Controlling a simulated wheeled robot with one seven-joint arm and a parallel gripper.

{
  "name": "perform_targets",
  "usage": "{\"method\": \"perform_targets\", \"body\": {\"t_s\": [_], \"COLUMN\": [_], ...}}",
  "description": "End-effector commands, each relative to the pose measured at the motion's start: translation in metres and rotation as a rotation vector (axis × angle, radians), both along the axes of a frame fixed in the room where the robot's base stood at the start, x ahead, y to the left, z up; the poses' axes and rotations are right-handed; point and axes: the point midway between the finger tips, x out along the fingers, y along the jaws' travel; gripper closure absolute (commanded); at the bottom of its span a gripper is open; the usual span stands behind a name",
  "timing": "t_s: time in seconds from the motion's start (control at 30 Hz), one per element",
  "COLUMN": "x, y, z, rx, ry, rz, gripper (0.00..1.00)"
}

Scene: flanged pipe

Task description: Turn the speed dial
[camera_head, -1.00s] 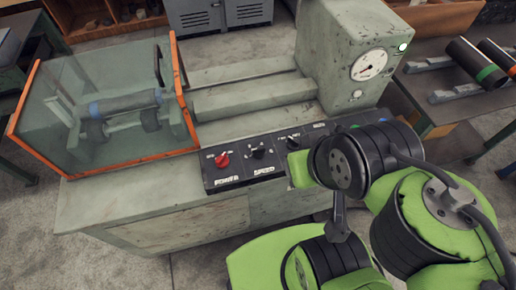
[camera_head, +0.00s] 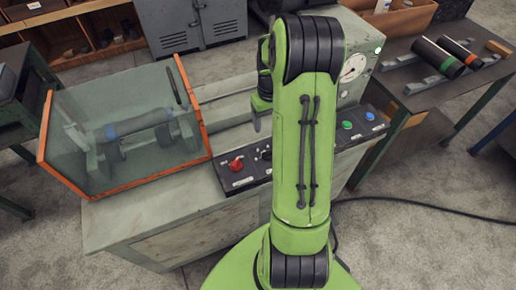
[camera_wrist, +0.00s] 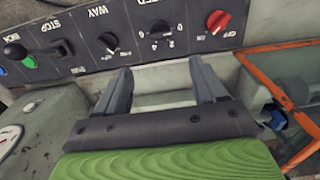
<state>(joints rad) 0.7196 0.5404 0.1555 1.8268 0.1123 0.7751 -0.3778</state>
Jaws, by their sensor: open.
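The speed dial is a small black knob with a white pointer on the dark control panel; it shows in the wrist view (camera_wrist: 160,29) under upside-down lettering. The speed dial appears beyond the gap between the fingertips, not touched.
The control panel (camera_head: 245,181) lies along the machine's front edge, with a blue button (camera_head: 347,124) and a green button (camera_head: 369,116). A glass guard with an orange frame (camera_head: 208,157) stands at the left. A gauge (camera_head: 353,68) is on the grey housing. Dark pipes (camera_head: 437,57) lie on the right table.

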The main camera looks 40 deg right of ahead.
Motion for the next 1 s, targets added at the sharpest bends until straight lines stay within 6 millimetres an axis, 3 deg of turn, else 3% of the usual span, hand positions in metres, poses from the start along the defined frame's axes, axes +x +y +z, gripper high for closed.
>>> {"method": "perform_targets", "body": {"t_s": [0.3, 0.5, 0.63, 0.9, 1.0], "x": [-0.001, -0.001, 0.0, 0.0, 0.0], "y": [0.002, 0.002, 0.001, 0.001, 0.001], "z": [-0.084, -0.126, -0.139, -0.141, -0.14], "rx": [0.005, 0.004, 0.002, 0.0, 0.0], "ry": [0.006, 0.004, 0.002, 0.0, 0.001], "rz": [0.001, 0.001, 0.001, 0.001, 0.001], "gripper": [0.3, 0.3, 0.3, 0.3, 0.44]}}
